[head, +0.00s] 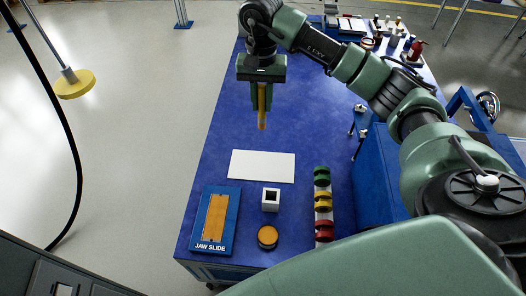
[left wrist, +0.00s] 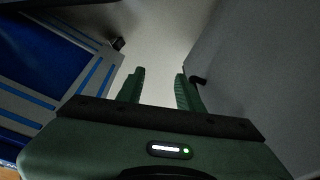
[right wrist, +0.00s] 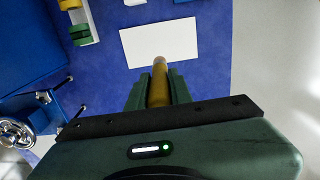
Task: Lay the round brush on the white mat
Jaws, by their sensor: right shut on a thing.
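The round brush, a thin yellow-brown rod with a paler tip, hangs in my right gripper (head: 262,100), which is shut on it. In the right wrist view the brush (right wrist: 159,80) sits between the two green fingers and points toward the mat. The white mat (head: 262,166) lies flat on the blue table, below the brush in the head view. It also shows in the right wrist view (right wrist: 160,42), with the brush tip overlapping its lower edge. I cannot tell the exact height. My left gripper (left wrist: 160,90) is open and empty, away from the table top.
The blue table (head: 225,150) also bears a jaw slide board (head: 215,219), a white square holder (head: 271,199), a round orange-topped piece (head: 267,237) and a rack of green, yellow and red pieces (head: 323,202). Bottles and small items crowd the far end.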

